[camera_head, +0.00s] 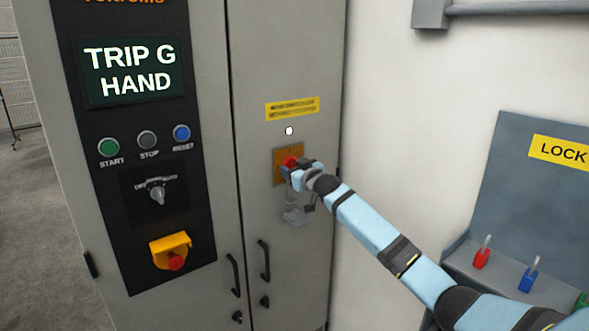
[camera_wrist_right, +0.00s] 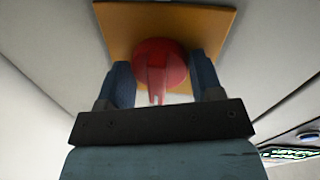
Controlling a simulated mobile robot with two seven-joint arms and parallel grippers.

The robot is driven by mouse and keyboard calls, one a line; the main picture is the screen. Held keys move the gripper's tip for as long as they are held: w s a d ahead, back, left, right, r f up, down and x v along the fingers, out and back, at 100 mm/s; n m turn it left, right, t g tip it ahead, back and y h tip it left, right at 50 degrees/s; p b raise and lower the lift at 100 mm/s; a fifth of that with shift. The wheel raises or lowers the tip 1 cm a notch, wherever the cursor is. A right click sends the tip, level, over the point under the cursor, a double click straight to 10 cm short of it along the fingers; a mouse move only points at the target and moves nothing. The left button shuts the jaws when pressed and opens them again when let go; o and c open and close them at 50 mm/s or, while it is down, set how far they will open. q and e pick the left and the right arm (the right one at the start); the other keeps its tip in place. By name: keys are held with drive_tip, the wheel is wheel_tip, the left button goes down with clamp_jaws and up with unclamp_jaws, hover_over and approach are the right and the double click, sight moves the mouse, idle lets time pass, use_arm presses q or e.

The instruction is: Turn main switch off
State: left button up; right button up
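The main switch is a red rotary knob (camera_head: 291,161) on a yellow-orange plate (camera_head: 280,168) on the grey cabinet's right door. In the right wrist view the round red knob (camera_wrist_right: 160,66) has a raised handle bar and sits on the orange plate (camera_wrist_right: 118,22). My right gripper (camera_head: 293,170) is at the knob in the head view. In the right wrist view its two blue fingers (camera_wrist_right: 162,80) stand on either side of the knob, with small gaps showing, so it looks open around it. My left gripper is not in view.
The cabinet's left door has a display (camera_head: 130,70), start, stop and reset buttons, a selector (camera_head: 157,193) and a red emergency stop (camera_head: 175,261). Door handles (camera_head: 264,260) are below the switch. A lock station (camera_head: 530,180) with padlocks (camera_head: 481,256) stands at right.

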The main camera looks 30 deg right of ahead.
drive_tip(key=shift+n, duration=0.3)
drive_tip(key=n, duration=0.2)
drive_tip(key=shift+n+p, duration=0.35)
drive_tip(key=shift+n, duration=0.05)
drive_tip(key=n, duration=0.3)
drive_tip(key=n+t, duration=0.1)
drive_tip(key=n, duration=0.1)
drive_tip(key=shift+d+n+y, duration=0.15)
drive_tip(key=shift+n+y, duration=0.15)
drive_tip(key=shift+n, duration=0.1)
drive_tip(key=n, duration=0.5)
drive_tip(key=shift+y+p, duration=0.3)
drive_tip(key=shift+d+n+y, duration=0.1)
drive_tip(key=shift+n+y, duration=0.3)
drive_tip(key=shift+n, duration=2)
drive_tip(key=o, duration=0.9)
